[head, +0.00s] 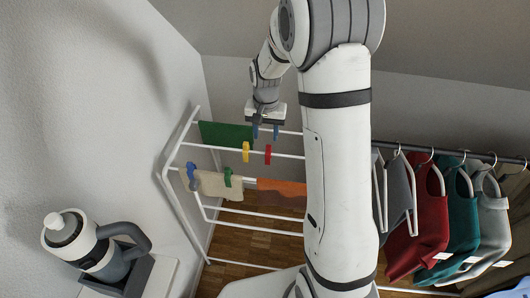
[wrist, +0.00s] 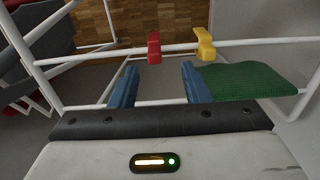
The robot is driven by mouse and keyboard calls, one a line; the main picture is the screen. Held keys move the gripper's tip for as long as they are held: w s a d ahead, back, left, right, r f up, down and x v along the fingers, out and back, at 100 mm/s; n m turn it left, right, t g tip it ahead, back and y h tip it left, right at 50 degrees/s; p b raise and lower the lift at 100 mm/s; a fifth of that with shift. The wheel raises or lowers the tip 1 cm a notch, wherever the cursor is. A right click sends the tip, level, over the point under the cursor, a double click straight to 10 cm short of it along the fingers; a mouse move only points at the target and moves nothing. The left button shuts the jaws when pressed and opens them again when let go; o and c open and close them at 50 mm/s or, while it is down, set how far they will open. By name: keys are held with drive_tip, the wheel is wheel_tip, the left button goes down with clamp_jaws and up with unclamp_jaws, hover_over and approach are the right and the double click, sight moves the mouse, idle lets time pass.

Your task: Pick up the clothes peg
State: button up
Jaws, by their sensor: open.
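Several clothes pegs sit on the white drying rack (head: 290,157). A yellow peg (head: 245,152) and a red peg (head: 268,154) are clipped on one rod. A blue peg (head: 191,177) and a green peg (head: 228,177) are on another rod, by a cream cloth. My gripper (head: 264,132) is over the rack near the red and yellow pegs. In the wrist view my gripper (wrist: 159,86) has its blue fingers apart, with nothing held between them. Beyond the fingertips are the red peg (wrist: 154,47) and, to its right, the yellow peg (wrist: 205,44).
A green cloth (head: 226,134), the cream cloth (head: 214,185) and an orange cloth (head: 282,193) hang on the rack. Red (head: 417,215), teal and grey garments hang at the right. A grey and white appliance (head: 95,248) stands at the lower left.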

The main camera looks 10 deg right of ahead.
sight(268, 145)
drive_tip(key=f, duration=0.2)
drive_tip(key=f+p, duration=0.1)
drive_tip(key=f, duration=0.1)
drive_tip(key=d+f, duration=0.1)
drive_tip(key=f, duration=0.1)
drive_tip(key=shift+w+f+p, duration=0.2)
drive_tip(key=shift+f+p, duration=0.2)
drive_tip(key=shift+c, duration=0.2)
clamp_jaws()
